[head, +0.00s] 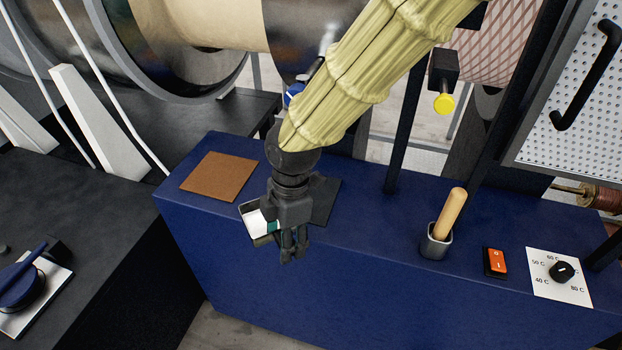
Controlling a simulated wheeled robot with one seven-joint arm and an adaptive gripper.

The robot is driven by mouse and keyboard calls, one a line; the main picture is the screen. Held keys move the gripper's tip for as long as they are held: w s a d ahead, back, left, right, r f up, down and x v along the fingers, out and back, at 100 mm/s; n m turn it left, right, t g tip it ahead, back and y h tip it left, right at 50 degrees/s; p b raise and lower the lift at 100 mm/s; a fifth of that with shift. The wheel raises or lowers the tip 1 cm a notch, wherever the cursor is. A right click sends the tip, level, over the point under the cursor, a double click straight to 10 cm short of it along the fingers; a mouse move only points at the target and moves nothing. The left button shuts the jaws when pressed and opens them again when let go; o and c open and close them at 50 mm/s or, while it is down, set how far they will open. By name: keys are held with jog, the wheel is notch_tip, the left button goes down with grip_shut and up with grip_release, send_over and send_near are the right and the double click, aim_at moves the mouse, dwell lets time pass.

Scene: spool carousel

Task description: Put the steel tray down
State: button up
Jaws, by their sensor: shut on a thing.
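The steel tray (247,207) shows in the head view at the left of my gripper, a small shallow tray with a pale rim. Something white and green (263,224) lies in it. My gripper (294,250) points down over the front part of the blue bench and is shut on the tray. The gripper hides the tray's right part and the grip itself. I cannot tell whether the tray touches the bench or hangs just above it.
A dark mat (326,200) lies behind my gripper and a brown square mat (220,177) at its left on the blue bench (370,230). A cup with a wooden handle (436,241), an orange switch (495,262) and a dial plate (560,277) are at the right.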

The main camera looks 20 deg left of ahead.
jog(key=shift+w+r, duration=0.15)
jog(key=shift+w, duration=0.2)
jog(key=p, duration=0.4)
send_over(317, 210)
jog(key=shift+d+f, duration=0.15)
jog(key=shift+f, duration=0.55)
jog(key=shift+w+f, duration=0.15)
jog(key=shift+f+p, duration=0.3)
jog(key=shift+f, duration=1.4)
jog(key=o, duration=1.4)
jog(key=shift+f, duration=0.15)
jog(key=shift+o, duration=0.2)
notch_tip(317, 210, up, 12)
jog(key=w+d+b, duration=0.1)
jog(key=shift+b, duration=0.4)
